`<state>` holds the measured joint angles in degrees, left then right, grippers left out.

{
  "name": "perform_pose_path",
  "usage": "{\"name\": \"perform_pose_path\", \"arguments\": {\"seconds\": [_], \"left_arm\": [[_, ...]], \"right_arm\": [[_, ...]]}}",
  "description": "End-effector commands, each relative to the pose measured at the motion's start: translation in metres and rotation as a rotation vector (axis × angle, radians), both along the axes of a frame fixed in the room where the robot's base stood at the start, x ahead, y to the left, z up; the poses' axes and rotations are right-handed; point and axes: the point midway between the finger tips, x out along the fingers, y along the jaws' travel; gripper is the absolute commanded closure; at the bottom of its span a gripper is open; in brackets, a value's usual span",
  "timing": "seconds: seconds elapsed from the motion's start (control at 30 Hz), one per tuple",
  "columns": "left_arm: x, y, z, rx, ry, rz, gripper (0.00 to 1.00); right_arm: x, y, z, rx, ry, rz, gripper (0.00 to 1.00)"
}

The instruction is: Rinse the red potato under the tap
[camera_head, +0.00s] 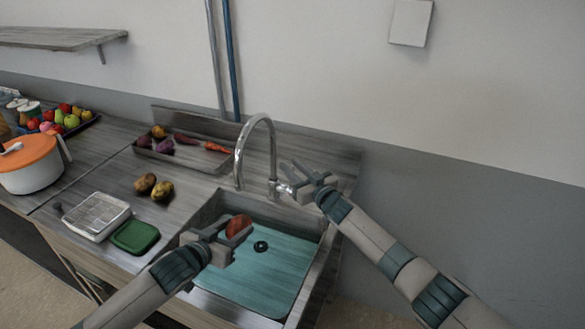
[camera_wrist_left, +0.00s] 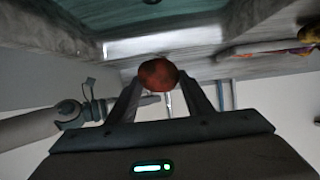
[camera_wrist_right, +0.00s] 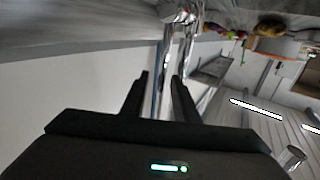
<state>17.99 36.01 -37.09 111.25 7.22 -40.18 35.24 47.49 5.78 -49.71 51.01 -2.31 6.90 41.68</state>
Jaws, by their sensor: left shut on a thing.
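The red potato (camera_head: 239,224) is held between the fingers of my left gripper (camera_head: 230,234), above the left side of the sink (camera_head: 275,272). It also shows between the fingertips in the left wrist view (camera_wrist_left: 157,74). The chrome tap (camera_head: 256,122) arches up behind the sink, and the potato is in front of and below it. I see no clear water stream. My right gripper (camera_head: 291,176) is open beside the tap's right side, close to its small handle (camera_head: 284,189). In the right wrist view the tap (camera_wrist_right: 178,50) lies beyond the parted fingers; contact is unclear.
Two brownish potatoes (camera_head: 153,186) lie on the counter left of the sink. A tray of vegetables (camera_head: 182,156) stands at the back. An orange-lidded pot (camera_head: 30,165) is far left.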

Motion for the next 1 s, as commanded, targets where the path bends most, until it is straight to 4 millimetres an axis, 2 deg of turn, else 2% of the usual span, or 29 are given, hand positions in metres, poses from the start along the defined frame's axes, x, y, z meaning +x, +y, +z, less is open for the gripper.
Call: {"name": "perform_pose_path", "arguments": {"seconds": [0.03,0.13,1.0], "left_arm": [[0.0002,-0.0001,0.0006,0.0,-0.001,0.0,0.79],[0.0001,0.0,0.0006,0.0,-0.001,0.0,0.79],[0.0002,-0.0001,0.0005,0.0,-0.001,0.0,0.79]], "right_arm": [[-0.0001,-0.0001,0.0001,0.0,0.0,0.0,0.77],[-0.0001,-0.0001,0.0001,0.0,0.0,0.0,1.0],[-0.0001,-0.0004,0.0,0.0,0.0,0.0,1.0]]}}
